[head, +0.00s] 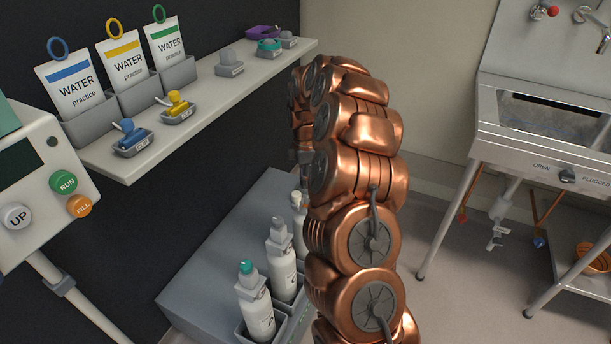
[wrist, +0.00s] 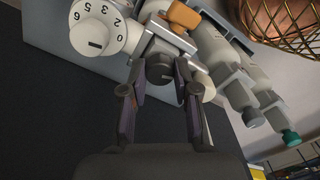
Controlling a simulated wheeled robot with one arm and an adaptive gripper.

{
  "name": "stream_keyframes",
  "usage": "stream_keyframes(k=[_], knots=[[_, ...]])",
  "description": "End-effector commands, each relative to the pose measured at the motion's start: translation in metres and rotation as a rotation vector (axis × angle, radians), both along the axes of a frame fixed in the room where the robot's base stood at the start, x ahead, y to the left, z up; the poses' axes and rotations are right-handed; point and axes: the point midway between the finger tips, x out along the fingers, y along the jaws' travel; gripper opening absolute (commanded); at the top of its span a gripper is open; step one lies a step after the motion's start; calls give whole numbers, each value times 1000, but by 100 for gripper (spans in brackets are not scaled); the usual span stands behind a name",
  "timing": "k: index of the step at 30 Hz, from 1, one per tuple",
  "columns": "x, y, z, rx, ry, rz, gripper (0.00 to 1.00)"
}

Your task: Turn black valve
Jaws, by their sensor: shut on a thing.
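In the wrist view, a dark round valve knob (wrist: 160,68) sits on a pale grey fitting. My gripper (wrist: 161,76) has its two fingers on either side of this knob and is shut on it. A mark on the knob's face is too small to read. In the head view my copper-coloured arm hides the knob and most of my gripper. A white dial (wrist: 98,28) with black numbers stands just left of the knob, and an orange part (wrist: 183,15) is above it.
White bottles (head: 257,312) stand in a grey rack beside my arm. A shelf (head: 203,100) with water pouches and small clips is at upper left. A button panel (head: 40,185) is at far left. A sink (head: 548,125) with a dark knob (head: 567,176) is at right.

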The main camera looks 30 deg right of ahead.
Motion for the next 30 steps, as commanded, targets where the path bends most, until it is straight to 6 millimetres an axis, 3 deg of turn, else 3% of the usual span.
stream_keyframes(k=[12,29,30], knots=[[0,0,0,0,0,186,0],[0,0,0,0,-1,211,0],[0,0,0,0,-1,211,34]])
